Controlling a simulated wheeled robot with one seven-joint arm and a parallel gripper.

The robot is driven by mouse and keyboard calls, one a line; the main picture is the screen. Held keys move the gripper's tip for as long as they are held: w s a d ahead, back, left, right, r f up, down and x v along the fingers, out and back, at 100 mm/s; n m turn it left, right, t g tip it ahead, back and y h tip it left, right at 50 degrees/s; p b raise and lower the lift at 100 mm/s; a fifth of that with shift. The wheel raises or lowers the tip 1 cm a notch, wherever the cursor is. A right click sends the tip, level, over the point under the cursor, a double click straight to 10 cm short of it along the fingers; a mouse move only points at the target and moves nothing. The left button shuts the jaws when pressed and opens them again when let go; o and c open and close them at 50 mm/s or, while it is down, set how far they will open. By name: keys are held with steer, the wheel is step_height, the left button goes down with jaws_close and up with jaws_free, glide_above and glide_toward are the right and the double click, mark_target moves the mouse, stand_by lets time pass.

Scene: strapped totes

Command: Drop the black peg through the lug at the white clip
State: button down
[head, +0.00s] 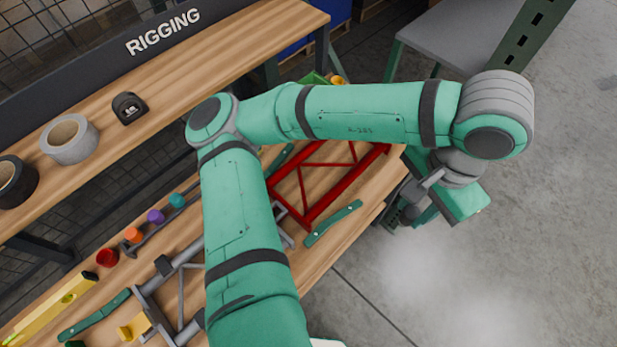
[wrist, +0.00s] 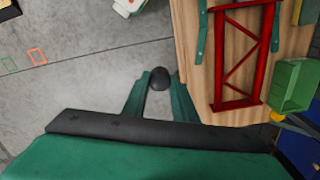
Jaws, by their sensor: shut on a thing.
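My gripper (wrist: 158,92) is shut on the black peg (wrist: 158,77), whose rounded dark end shows between the two green fingers in the wrist view. The gripper hangs over the grey floor, just off the bench edge. In the head view it is on the right, partly behind my wrist links, and the peg cannot be made out there. A red truss (head: 308,213) lies on the bench; it also shows in the wrist view (wrist: 213,60). A grey tube frame (head: 183,300) lies nearer the left, partly behind my arm. I cannot make out the white clip or its lug.
Green straps (head: 333,223) lie beside the trusses on the wooden bench (head: 368,205). A yellow level (head: 55,308) lies at left. A green bin (wrist: 288,85) is beyond the red truss.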

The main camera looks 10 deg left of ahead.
steer(key=w+a+f+n, duration=0.2)
steer(key=a+f, duration=0.1)
steer(key=a, duration=0.6)
steer(key=w+a+f+n, duration=0.2)
steer(key=a, duration=0.8)
steer(key=w+a+f+n, duration=0.2)
steer(key=a+f+n, duration=0.1)
steer(key=a, duration=0.6)
steer(key=shift+w+a+f, duration=0.1)
steer(key=shift+a+f, duration=0.05)
steer(key=shift+f, duration=2.35)
steer(key=shift+a+f, duration=0.1)
steer(key=shift+f, duration=2.4)
steer(key=c, duration=1.4)
jaws_free()
steer(key=shift+o, duration=0.2)
